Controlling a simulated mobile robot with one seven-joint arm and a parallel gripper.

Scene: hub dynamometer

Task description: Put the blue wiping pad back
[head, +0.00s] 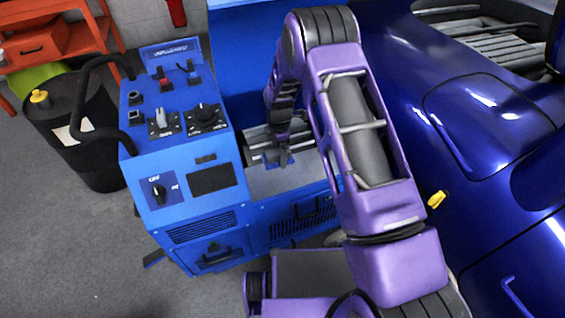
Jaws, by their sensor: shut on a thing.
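My gripper (279,146) reaches down over the grey metal recess (262,182) of the blue machine, to the right of its control panel. It is shut on the blue wiping pad (278,160), which shows as a small blue piece just below the fingers. The pad is small and partly hidden by the gripper. I cannot tell whether it touches the surface beneath. My purple arm hides the right part of the recess.
The blue control console (185,150) with knobs and black hoses stands left of the gripper. A dark drum (90,140) and an orange shelf (75,30) are further left. A glossy blue car (480,120) fills the right side. Grey floor (70,260) is clear at front left.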

